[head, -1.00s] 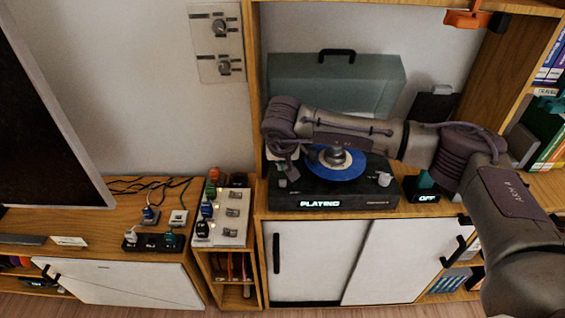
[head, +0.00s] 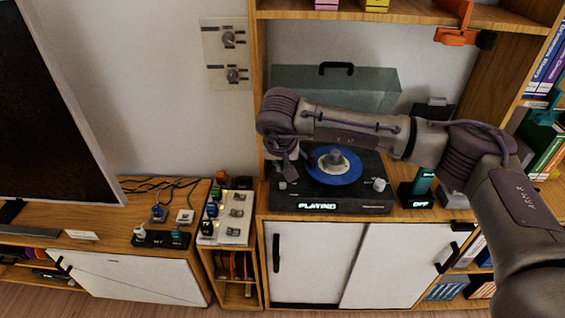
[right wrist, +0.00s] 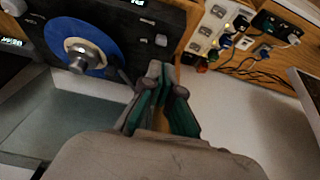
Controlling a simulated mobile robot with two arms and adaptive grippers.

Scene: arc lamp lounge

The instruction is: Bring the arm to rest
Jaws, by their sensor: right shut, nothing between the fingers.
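My right arm (head: 360,133) comes in from the right in the head view and reaches across in front of the turntable (head: 345,201). Its gripper (head: 287,168) points down by the left part of the turntable, small and partly hidden by the wrist. In the right wrist view the two green-padded fingers (right wrist: 163,85) are shut with nothing between them. The turntable carries a blue disc (head: 347,172) with a metal centre; its front display is lit and seems to read PLAYING. The disc also shows in the right wrist view (right wrist: 48,36), apart from the fingers. My left gripper is out of view.
A grey-green case (head: 370,80) stands behind the turntable. A lit OFF box (head: 418,203) sits to its right. A switch panel with plugs (head: 236,228) is at the left. An orange clamp (head: 459,36) hangs from the upper shelf. A dark screen (head: 50,110) stands far left.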

